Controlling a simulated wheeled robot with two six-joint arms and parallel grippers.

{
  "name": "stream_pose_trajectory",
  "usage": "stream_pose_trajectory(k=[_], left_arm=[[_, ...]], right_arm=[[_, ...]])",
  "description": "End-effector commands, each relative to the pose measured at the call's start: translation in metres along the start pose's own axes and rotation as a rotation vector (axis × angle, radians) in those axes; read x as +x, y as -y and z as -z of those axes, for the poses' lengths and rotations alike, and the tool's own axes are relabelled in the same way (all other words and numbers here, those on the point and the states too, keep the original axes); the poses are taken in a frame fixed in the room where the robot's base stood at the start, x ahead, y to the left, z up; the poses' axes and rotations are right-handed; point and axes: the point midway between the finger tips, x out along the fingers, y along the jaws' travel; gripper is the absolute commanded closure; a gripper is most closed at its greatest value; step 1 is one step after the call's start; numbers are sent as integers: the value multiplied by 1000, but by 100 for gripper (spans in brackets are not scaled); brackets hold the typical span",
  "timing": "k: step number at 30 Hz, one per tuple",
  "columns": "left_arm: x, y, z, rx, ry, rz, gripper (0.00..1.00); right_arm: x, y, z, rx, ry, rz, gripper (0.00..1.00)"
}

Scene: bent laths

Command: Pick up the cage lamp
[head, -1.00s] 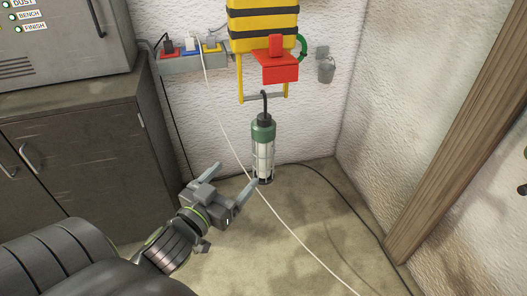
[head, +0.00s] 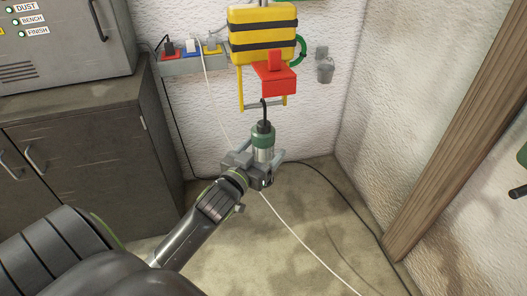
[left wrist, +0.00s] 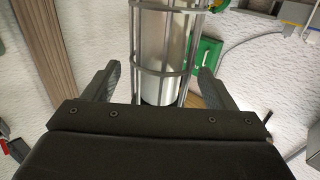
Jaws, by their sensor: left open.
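The cage lamp (head: 263,140) hangs upright by a dark hook from the bar under a yellow case. It has a green collar and a pale tube inside a metal wire cage. In the left wrist view the lamp's caged tube (left wrist: 160,60) stands between the two fingers. My left gripper (head: 266,165) is at the lamp's lower part and hides its lower end in the head view. Its fingers (left wrist: 159,85) are open, one on each side of the cage, with gaps showing. My right gripper is not in view.
A yellow case with black bands (head: 263,45) and a red block (head: 274,80) are above the lamp. A power strip (head: 190,62) is on the wall behind. A white cord (head: 300,240) crosses the floor. A dark cabinet (head: 90,160) stands left and a wooden post (head: 450,140) right.

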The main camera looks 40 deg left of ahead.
Motion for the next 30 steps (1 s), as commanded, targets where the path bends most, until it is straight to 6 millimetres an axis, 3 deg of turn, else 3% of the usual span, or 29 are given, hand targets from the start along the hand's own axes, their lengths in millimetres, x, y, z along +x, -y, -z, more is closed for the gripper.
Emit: stream_pose_trajectory(k=[10, 25, 30], left_arm=[[8, 0, 0, 0, -1, -1, 22], [8, 0, 0, 0, -1, 0, 87], [8, 0, 2, 0, -5, -2, 89]], right_arm=[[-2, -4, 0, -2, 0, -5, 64], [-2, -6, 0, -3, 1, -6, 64], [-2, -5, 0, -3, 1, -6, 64]])
